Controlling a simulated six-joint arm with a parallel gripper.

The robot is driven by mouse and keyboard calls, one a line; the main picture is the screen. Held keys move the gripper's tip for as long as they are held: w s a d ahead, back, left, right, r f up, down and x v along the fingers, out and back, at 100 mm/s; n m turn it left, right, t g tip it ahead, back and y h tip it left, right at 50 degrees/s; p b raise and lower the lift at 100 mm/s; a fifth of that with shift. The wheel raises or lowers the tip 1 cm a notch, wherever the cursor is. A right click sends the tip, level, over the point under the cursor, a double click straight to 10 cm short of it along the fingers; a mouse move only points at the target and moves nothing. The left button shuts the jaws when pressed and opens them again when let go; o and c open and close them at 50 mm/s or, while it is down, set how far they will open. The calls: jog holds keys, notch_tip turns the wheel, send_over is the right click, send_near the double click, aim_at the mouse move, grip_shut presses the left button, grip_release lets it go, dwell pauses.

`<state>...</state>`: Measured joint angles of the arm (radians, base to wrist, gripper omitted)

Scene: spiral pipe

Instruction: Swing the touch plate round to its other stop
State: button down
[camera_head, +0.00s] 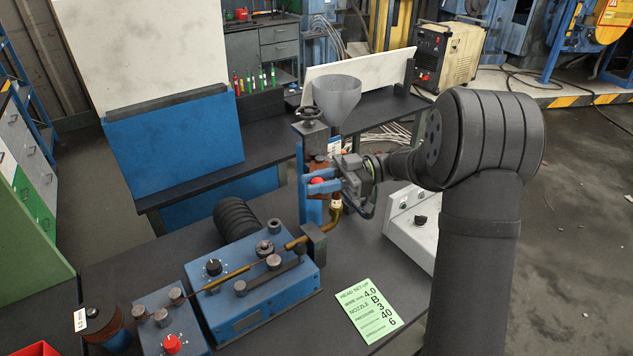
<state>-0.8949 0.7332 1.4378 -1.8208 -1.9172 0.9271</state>
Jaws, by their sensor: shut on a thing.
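My gripper (326,181) reaches in from the right to the front of the blue upright stand. The blue stand (313,212) carries a handwheel (309,116) and a grey funnel (337,97) on top. The two stops cannot be told apart in this view.
A blue box (252,310) with knobs and a brass rod stands to the left, beside a smaller blue box (170,318). A green card (369,310) lies on the dark bench. A pale control box (412,222) stands right of the stand, near my arm.

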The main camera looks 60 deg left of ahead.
jog(key=c, duration=1.2)
grip_release()
jog(key=shift+c, duration=0.2)
